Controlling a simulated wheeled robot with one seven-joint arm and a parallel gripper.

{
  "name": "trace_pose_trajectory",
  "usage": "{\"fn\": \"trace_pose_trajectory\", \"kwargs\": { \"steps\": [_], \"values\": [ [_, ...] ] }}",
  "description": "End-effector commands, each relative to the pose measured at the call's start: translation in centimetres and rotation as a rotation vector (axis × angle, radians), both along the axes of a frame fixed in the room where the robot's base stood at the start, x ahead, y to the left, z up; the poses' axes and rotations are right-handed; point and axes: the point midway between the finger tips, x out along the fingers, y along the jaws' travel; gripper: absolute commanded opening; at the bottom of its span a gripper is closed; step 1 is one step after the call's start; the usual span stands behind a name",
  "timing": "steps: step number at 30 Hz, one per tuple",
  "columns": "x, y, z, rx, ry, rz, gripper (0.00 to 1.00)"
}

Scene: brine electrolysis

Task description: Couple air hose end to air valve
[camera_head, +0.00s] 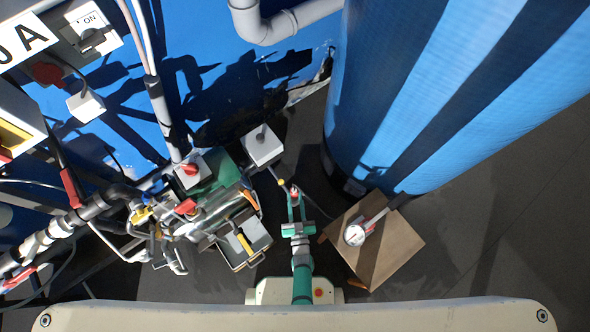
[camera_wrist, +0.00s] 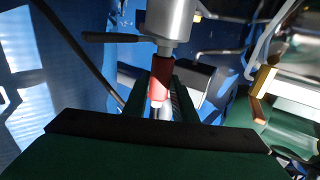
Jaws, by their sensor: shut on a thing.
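My gripper (camera_head: 295,203) reaches away from my body at the lower middle of the head view. Its green fingers are shut on a small red hose end (camera_wrist: 161,76), which has a pale lower tip between the fingers. In the wrist view a grey metal cylinder with a dark side lever, apparently the air valve (camera_wrist: 170,20), is directly above the red piece. The two look in line and touching or nearly so; I cannot tell whether they are joined. In the head view the red hose end (camera_head: 295,190) is small, beside a yellowish tip.
A grey box (camera_head: 262,145) stands just beyond my gripper. A tool case (camera_head: 258,244) and piping are at left. A wooden box (camera_head: 398,252) with a round gauge (camera_head: 355,235) is at right. A large blue tank (camera_head: 400,90) rises behind. Floor is clear at far right.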

Motion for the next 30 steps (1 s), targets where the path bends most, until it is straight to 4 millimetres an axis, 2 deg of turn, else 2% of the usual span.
{"fn": "trace_pose_trajectory", "kwargs": {
  "steps": [30],
  "values": [
    [0.0, 0.0, -1.1, 0.000, 0.000, 0.000, 0.00]
  ]
}}
